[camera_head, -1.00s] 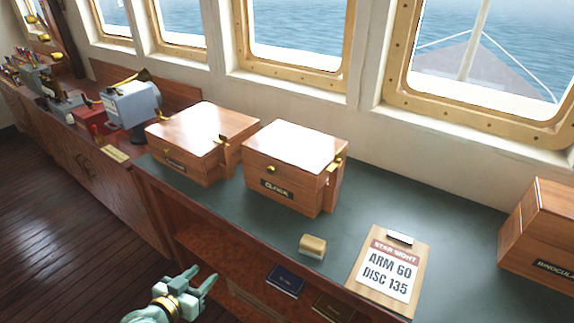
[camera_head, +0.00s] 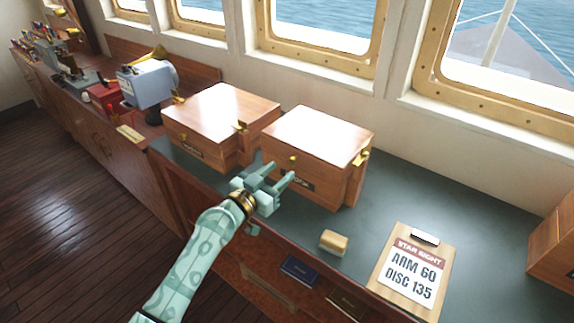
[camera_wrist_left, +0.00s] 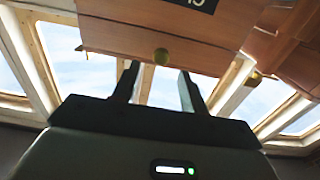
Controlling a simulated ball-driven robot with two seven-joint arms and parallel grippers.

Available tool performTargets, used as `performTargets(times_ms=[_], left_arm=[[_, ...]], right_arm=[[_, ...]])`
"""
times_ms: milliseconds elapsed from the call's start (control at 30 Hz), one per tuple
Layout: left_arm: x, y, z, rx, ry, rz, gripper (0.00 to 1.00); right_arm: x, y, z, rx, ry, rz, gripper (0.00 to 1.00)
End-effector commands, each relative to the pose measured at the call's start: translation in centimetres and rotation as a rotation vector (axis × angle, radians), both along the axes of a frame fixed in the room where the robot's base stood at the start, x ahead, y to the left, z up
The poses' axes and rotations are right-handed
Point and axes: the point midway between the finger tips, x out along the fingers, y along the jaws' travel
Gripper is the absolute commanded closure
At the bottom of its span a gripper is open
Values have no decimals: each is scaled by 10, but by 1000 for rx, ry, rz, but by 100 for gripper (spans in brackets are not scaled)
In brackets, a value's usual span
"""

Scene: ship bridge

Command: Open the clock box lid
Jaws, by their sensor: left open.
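The clock box (camera_head: 325,135) is a wooden box with a shut lid, a brass knob (camera_head: 293,160) on its front and a brass catch on its right side. My left gripper (camera_head: 279,176) is open and empty in front of the box, just below the knob, and partly hides the dark label. In the left wrist view the knob (camera_wrist_left: 161,55) lies between the two finger lines, beyond the fingertips (camera_wrist_left: 158,75), and the box front fills the top. I cannot tell whether the fingers touch the box. My right gripper is not in view.
A similar wooden box (camera_head: 215,120) stands close on the left. Another wooden box (camera_head: 555,245) stands at the far right. Windows line the back wall.

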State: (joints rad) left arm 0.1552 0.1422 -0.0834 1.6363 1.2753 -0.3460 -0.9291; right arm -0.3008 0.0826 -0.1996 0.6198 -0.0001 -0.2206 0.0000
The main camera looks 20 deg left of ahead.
Motion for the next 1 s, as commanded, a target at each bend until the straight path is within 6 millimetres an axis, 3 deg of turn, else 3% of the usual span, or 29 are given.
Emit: performTargets(times_ms=[100,233,600,767,1000], left_arm=[[21,-8,-1,-3,0,1,56],[35,-12,-1,-2,1,2,56],[40,-14,-1,0,1,1,56],[40,-14,-1,0,1,1,100],[40,-14,3,3,6,1,100]], right_arm=[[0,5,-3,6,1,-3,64],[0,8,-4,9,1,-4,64],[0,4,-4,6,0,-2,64],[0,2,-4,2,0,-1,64],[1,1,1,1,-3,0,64]])
